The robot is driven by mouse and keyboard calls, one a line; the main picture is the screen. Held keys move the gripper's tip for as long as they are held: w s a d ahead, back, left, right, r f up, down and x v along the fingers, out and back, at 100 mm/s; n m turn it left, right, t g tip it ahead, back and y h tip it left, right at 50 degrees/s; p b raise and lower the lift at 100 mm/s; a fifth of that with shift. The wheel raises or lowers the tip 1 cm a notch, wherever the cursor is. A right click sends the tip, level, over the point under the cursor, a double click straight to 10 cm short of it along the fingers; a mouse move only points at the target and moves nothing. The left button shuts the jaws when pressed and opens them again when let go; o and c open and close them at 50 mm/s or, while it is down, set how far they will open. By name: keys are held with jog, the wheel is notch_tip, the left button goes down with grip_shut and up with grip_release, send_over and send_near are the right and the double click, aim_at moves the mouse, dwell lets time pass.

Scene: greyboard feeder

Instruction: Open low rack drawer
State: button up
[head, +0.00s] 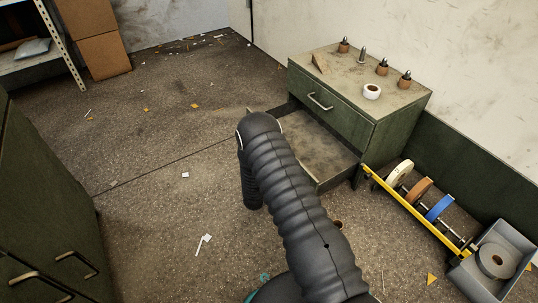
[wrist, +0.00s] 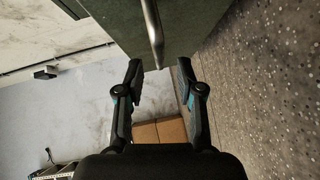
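The dark green rack (head: 400,133) stands against the wall, its upper drawer (head: 330,108) shut with a metal handle (head: 320,102). The low drawer (head: 325,157) below it is pulled out, showing a bare, empty-looking floor; my arm hides much of its front. My gripper is hidden behind my arm in the head view. In the wrist view my gripper (wrist: 158,72) is open, its two fingers apart. A metal bar handle (wrist: 152,28) on a green front (wrist: 195,22) reaches in line with the gap between the fingertips; I cannot tell whether they touch.
A yellow-edged rack of tape rolls (head: 412,207) and a grey bin (head: 490,262) stand on the floor at right. A green cabinet (head: 40,200) is at left. Cardboard boxes (head: 100,50) stand at the back. The middle floor is open, with small scraps.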

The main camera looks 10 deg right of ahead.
jog(key=v, duration=0.7)
jog(key=shift+s, duration=0.3)
jog(key=shift+a, duration=0.1)
